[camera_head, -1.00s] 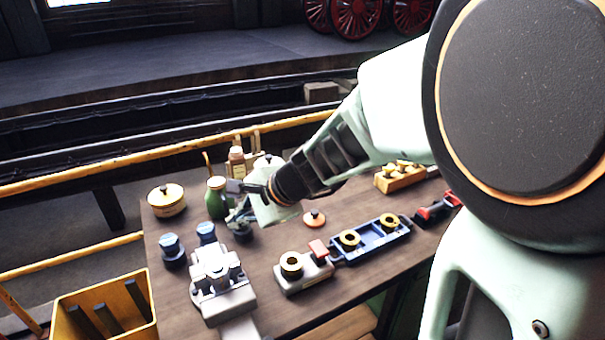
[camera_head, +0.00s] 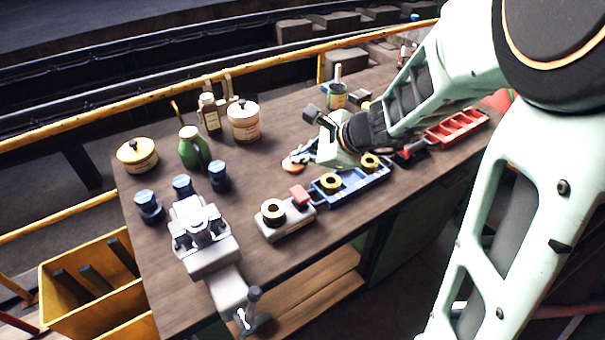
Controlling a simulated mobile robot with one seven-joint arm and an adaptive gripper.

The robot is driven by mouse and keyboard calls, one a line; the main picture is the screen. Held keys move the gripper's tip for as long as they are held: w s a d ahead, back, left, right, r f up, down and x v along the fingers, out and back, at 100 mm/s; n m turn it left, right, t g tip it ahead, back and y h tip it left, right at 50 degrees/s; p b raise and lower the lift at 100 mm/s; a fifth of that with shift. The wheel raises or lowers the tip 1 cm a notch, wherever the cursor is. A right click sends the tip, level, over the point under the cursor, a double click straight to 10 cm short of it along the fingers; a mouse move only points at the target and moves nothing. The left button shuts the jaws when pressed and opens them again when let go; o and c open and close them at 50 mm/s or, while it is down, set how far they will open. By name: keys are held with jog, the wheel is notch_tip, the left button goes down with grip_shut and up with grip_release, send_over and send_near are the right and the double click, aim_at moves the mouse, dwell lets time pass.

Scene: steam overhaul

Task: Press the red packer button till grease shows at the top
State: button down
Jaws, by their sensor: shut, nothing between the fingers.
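The red packer button (camera_head: 299,194) is a small red block at the back right end of a grey packer unit (camera_head: 286,226). A brass ring (camera_head: 273,209) with a dark opening sits on top of the unit; I see no clear grease in it, but it is small. My gripper (camera_head: 300,156) is shut and empty. It is behind the packer in the picture, apart from the button, with its fingertips by an orange disc (camera_head: 292,167) on the bench. The fingertips are small and partly merge with the disc.
A blue tray (camera_head: 326,203) with brass rings is right of the packer. A grey vise (camera_head: 205,245) is left. Blue-capped pots (camera_head: 149,206), a green bottle (camera_head: 193,150) and jars stand behind. A red tray (camera_head: 457,128) lies far right. Bare bench lies left of the packer.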

jog(key=shift+f, duration=0.1)
jog(key=b, duration=0.6)
send_over(298, 192)
jog(key=f, duration=0.4)
jog(key=d+f, duration=0.1)
jog(key=f, duration=0.2)
jog(key=shift+s, duration=0.4)
jog(key=shift+f+b, duration=0.8)
jog(key=shift+b, duration=0.2)
jog(key=shift+f, duration=0.1)
jog(key=shift+f+b, duration=0.35)
jog(key=shift+b, duration=0.25)
jog(key=shift+f+b, duration=1.05)
jog(key=shift+b, duration=0.05)
dwell(0.3)
jog(key=shift+r, duration=0.1)
dwell(0.3)
jog(key=shift+r+p, duration=1.25)
jog(key=shift+r, duration=0.1)
